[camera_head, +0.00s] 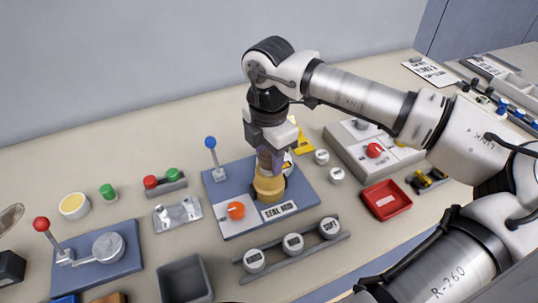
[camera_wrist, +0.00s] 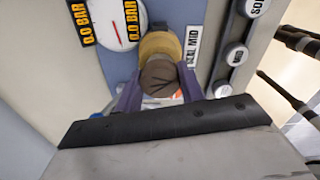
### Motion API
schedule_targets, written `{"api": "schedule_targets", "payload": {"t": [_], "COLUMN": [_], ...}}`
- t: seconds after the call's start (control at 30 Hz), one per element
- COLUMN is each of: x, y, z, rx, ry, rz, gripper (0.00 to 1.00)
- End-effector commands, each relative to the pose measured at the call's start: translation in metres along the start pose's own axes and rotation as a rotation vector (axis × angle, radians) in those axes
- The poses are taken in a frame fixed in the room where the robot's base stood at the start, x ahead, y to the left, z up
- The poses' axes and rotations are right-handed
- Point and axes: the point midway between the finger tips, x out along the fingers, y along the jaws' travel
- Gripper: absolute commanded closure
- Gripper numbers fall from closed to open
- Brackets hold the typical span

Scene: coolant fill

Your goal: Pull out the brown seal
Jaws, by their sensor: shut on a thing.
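The brown seal (camera_wrist: 160,76) is a round dark-brown plug on top of a tan cylindrical housing (camera_head: 269,188) on the blue plate of the seal station (camera_head: 225,188). My gripper (camera_head: 270,163) points straight down over the housing. In the wrist view its two purple fingers (camera_wrist: 160,92) lie on either side of the seal, shut on it. In the head view the fingers mostly hide the seal. The seal appears to be at the housing's mouth; I cannot tell whether it is still seated.
On the same plate stand an orange knob (camera_head: 236,210), a blue-topped lever (camera_head: 211,144) and a label. A rack of white caps (camera_head: 292,243) lies in front. A red tray (camera_head: 386,200) is to the right, an empty grey bin (camera_head: 185,281) front left. A gauge (camera_wrist: 118,20) is close by.

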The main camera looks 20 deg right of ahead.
Motion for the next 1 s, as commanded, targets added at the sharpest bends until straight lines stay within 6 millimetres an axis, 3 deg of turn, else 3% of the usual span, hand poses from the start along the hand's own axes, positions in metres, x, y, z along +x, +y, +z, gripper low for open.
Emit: {"api": "schedule_targets", "payload": {"t": [1.0], "x": [-0.043], "y": [0.000], "z": [0.000], "rx": [0.001], "ry": [-0.001], "rz": [0.000], "gripper": [0.76]}}
